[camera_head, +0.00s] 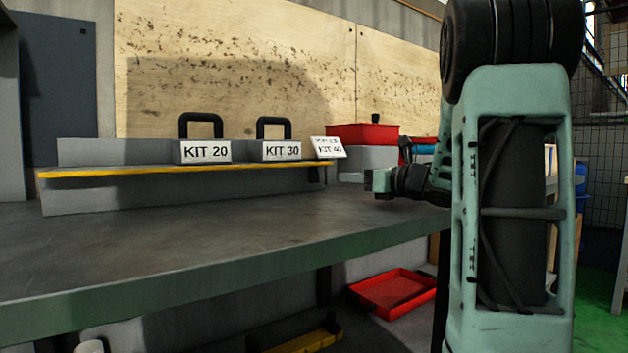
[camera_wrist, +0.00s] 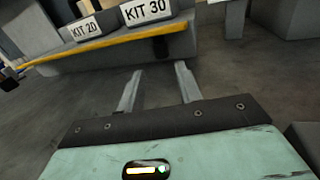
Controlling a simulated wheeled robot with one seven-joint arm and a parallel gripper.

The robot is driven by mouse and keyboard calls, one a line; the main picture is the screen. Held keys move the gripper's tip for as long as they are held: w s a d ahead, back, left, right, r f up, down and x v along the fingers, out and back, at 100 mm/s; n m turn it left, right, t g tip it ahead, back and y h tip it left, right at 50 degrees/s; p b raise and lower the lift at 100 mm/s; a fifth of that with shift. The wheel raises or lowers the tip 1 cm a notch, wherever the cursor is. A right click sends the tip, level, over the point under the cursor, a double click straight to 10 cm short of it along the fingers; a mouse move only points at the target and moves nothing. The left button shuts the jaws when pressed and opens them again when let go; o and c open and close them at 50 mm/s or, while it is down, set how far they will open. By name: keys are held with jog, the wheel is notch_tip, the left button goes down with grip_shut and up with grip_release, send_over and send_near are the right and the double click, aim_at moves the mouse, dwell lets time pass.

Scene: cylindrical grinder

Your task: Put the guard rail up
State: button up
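The guard rail (camera_head: 190,169) is a long yellow bar. It runs level along the front of the grey kit rack (camera_head: 110,193) on the bench, below the kit labels. In the wrist view the yellow bar (camera_wrist: 105,45) crosses the upper left, with a dark knob (camera_wrist: 161,47) hanging near its right end. My gripper (camera_head: 372,181) is to the right of the rack, above the bench, apart from the rail. In the wrist view its two fingers (camera_wrist: 157,82) are spread with nothing between them. They point toward the rack.
The kit boxes labelled KIT 20 (camera_head: 205,151), KIT 30 (camera_head: 282,150) and KIT 40 (camera_head: 329,148) stand behind the rail. A red bin (camera_head: 362,134) is at the back right. The bench top (camera_head: 210,227) is clear in front. A red tray (camera_head: 393,291) lies below.

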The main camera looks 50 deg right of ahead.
aim_at(318, 174)
jog(key=w+b, duration=0.2)
jog(key=w, duration=1.1)
jog(key=shift+a, duration=0.15)
jog(key=shift+s, duration=0.1)
jog(key=shift+c, duration=0.3)
jog(key=c, duration=0.6)
